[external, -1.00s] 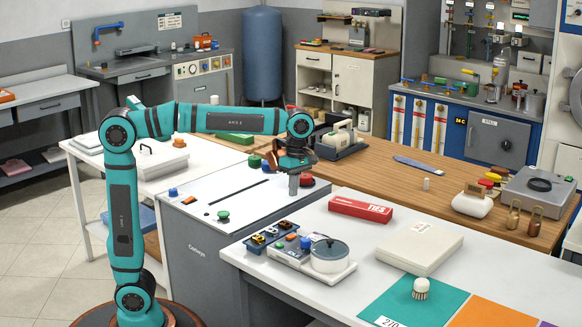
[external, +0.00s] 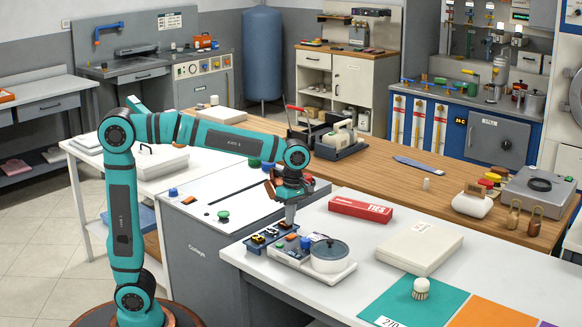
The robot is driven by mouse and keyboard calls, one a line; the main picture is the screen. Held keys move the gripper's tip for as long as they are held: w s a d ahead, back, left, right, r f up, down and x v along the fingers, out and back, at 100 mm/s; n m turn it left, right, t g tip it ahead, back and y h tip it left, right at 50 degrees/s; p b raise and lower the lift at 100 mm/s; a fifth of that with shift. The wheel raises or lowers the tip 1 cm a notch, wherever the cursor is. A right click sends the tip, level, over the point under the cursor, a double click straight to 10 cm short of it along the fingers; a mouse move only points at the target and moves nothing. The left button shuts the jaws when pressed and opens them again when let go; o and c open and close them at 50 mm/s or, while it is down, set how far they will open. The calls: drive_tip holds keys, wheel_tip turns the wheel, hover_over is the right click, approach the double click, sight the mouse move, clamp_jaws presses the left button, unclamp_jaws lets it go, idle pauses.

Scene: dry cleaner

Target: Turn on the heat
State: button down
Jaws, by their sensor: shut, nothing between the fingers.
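A small white heating unit (external: 287,254) stands on the near white table. It carries a round pot with a dark lid (external: 330,254), a blue knob (external: 305,243) and small orange and green controls. A blue panel (external: 257,245) with yellow and black switches sits at its left. Which control sets the heat is too small to tell. My gripper (external: 290,220) is shut and empty, pointing down just above the back of the unit. It looks apart from the controls, but I cannot tell the exact gap.
A red TIES box (external: 361,208) and a closed pale case (external: 419,247) lie to the right on the table. A white brush (external: 420,288) stands on a teal mat (external: 388,306). The Conveyor cabinet (external: 195,237) with coloured buttons is at the left.

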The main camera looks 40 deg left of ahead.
sight(289, 237)
drive_tip(key=shift+s+f, duration=0.15)
drive_tip(key=shift+f, duration=0.95)
drive_tip(key=shift+s+f, duration=0.1)
drive_tip(key=shift+f, duration=0.95)
drive_tip(key=shift+s+f, duration=0.1)
drive_tip(key=shift+f, duration=0.1)
drive_tip(key=shift+w, duration=0.25)
drive_tip(key=shift+w+r, duration=0.15)
drive_tip(key=shift+w, duration=0.45)
wheel_tip(289, 237, up, 14)
drive_tip(key=w, duration=0.1)
drive_tip(key=shift+w, duration=0.35)
